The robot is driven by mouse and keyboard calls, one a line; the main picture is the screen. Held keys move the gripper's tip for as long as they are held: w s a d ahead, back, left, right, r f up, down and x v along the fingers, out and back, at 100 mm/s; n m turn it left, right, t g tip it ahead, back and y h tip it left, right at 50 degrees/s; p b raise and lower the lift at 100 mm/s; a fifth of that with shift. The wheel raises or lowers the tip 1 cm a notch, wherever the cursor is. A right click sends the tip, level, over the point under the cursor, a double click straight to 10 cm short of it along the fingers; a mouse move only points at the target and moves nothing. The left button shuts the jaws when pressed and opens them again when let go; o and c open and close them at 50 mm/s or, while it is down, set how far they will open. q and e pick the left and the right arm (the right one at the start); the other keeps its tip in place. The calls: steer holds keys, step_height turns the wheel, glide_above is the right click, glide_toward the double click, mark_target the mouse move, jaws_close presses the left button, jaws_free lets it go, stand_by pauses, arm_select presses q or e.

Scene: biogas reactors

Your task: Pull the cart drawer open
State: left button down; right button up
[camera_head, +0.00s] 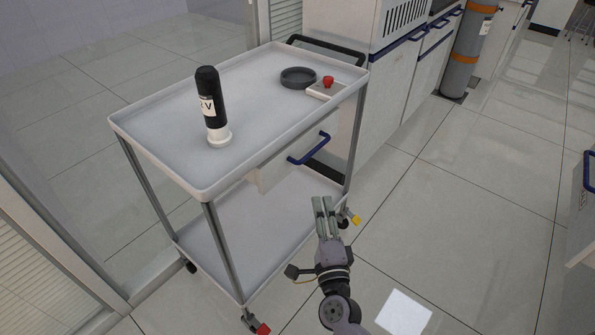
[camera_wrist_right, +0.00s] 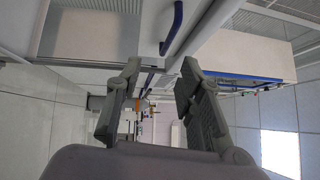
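The white two-tier cart (camera_head: 150,147) stands left of centre in the head view. Its pale drawer (camera_head: 275,174) is under the top tray on the side toward me; I cannot tell whether it is fully closed. The drawer's blue bar handle (camera_head: 309,150) faces me, and a blue bar also shows near the top of the right wrist view (camera_wrist_right: 172,28). My right gripper (camera_head: 324,198) is below the handle in the head picture, apart from it. Its fingers are spread and empty in the right wrist view (camera_wrist_right: 158,80). My left gripper is not in view.
On the cart top stand a black bottle (camera_head: 211,100), a dark round dish (camera_head: 298,77) and a red button on a box (camera_head: 328,82). Cabinets with blue handles (camera_head: 390,85) and a gas cylinder (camera_head: 468,50) stand behind. The tiled floor at right (camera_head: 470,200) is clear.

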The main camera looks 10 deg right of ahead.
mark_target(314, 150)
steer(key=shift+m, duration=0.4)
steer(key=shift+w+d+r, duration=0.45)
steer(key=shift+w+r, duration=0.2)
steer(key=shift+w, duration=2.2)
steer(key=shift+w+d+r, duration=0.4)
steer(key=shift+w+r, duration=0.2)
steer(key=shift+w, duration=2.25)
steer(key=shift+w+d+r, duration=0.45)
steer(key=shift+w+r, duration=0.2)
steer(key=shift+w, duration=2.2)
steer(key=shift+c, duration=0.5)
steer(key=c, duration=0.4)
jaws_close()
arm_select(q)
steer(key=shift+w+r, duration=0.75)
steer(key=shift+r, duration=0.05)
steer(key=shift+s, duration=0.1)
